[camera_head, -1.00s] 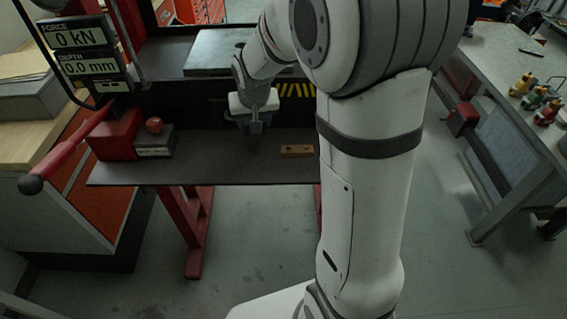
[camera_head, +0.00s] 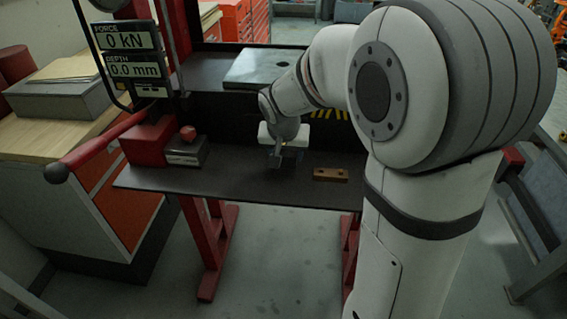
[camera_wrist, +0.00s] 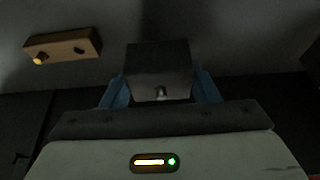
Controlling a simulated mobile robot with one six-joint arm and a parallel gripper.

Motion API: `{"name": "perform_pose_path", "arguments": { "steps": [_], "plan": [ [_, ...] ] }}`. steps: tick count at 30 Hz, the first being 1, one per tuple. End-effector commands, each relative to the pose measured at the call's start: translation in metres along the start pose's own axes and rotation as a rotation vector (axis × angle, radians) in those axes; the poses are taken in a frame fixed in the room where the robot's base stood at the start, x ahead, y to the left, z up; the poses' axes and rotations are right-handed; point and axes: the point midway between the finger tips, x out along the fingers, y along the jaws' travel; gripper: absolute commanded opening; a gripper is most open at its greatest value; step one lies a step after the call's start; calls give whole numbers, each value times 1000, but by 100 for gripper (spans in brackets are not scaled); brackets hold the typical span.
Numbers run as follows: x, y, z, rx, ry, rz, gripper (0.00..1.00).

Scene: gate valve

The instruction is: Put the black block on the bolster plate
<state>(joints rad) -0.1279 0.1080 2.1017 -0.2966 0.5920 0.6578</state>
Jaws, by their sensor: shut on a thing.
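In the wrist view the black block (camera_wrist: 158,68) is a dark, boxy piece between the two blue fingers of my gripper (camera_wrist: 160,92). The fingers are shut on its sides. In the head view my gripper (camera_head: 284,158) points down just over the dark lower shelf, left of a wooden block. The black block is small and dark there, and I cannot tell whether it touches the shelf. The bolster plate (camera_head: 256,68) is the grey flat plate at the back, higher than the shelf and behind my gripper. My arm covers its right part.
The wooden block (camera_head: 330,174) with holes lies on the shelf (camera_head: 230,184) and also shows in the wrist view (camera_wrist: 62,46). A red pump with a long handle (camera_head: 110,145) stands at the shelf's left. A force and depth display (camera_head: 130,55) hangs at upper left.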

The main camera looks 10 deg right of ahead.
Motion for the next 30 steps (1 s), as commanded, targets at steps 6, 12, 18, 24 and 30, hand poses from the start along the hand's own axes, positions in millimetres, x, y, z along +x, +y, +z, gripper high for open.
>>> {"name": "perform_pose_path", "arguments": {
  "steps": [6, 12, 18, 24, 30],
  "plan": [
    [25, 0, 10, 0, 0, 0, 3],
    [32, 0, 12, 0, 2, -1, 3],
    [32, 0, 13, 1, 2, -1, 3],
    [34, 1, 14, 1, -1, 1, 63],
    [34, 1, 14, 1, -1, 1, 76]
  ]
}}
